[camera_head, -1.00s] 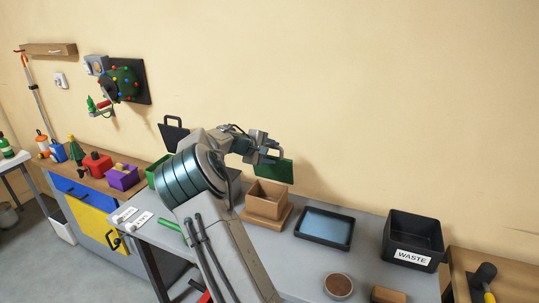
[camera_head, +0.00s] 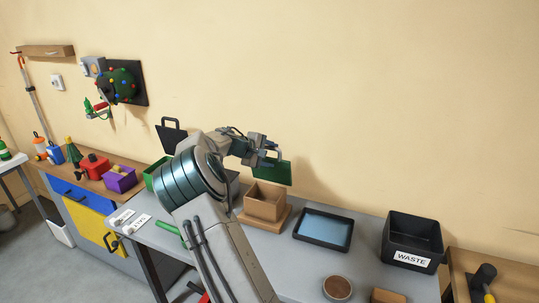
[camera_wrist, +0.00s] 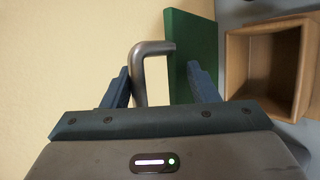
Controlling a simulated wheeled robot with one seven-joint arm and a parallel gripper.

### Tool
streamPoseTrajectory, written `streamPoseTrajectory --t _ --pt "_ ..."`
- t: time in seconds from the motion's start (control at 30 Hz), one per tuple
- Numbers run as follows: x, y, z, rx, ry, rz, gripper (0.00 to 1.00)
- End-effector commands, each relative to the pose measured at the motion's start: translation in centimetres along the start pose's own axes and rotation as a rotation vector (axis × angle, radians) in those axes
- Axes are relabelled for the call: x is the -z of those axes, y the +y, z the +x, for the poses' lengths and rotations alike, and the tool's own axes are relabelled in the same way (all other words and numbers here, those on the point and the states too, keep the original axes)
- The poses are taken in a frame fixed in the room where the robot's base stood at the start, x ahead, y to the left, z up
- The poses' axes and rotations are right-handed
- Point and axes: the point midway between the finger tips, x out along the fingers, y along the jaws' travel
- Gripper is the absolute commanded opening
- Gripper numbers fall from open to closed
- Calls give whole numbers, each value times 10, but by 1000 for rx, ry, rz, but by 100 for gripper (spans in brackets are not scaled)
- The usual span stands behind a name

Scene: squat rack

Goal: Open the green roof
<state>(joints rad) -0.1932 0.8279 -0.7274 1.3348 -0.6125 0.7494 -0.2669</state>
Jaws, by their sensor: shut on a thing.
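The green roof (camera_head: 274,170) is a flat green panel standing upright at the back of an open wooden box (camera_head: 265,201). The box top is uncovered and its inside shows. In the wrist view the green roof (camera_wrist: 190,55) stands beside the wooden box (camera_wrist: 268,62), with a bent grey metal handle (camera_wrist: 143,68) on its face. My gripper (camera_wrist: 163,85) has one finger on each side of the handle's bar and is shut on it. In the head view my gripper (camera_head: 258,158) is at the roof's upper left edge, and my arm hides part of the table.
A dark tray (camera_head: 323,230) and a black WASTE bin (camera_head: 413,239) stand to the right on the grey table. A round brown-filled bowl (camera_head: 337,287) is near the front. A green container (camera_head: 158,176) stands left of my arm. The wall is close behind the roof.

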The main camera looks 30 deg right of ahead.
Motion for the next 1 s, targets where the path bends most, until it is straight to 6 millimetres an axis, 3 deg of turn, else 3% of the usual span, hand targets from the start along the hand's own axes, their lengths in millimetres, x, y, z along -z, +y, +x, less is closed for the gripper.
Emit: streamPoseTrajectory --t 0.13,0.4,0.6,0.8,1.0 --pt "3 -7 -18 4 3 -3 36" --pt "3 -4 -84 -3 11 -1 36" --pt "0 -1 -119 -5 4 3 36" --pt "-2 0 -136 -5 2 3 36" --pt "-2 1 -139 -5 1 3 36"
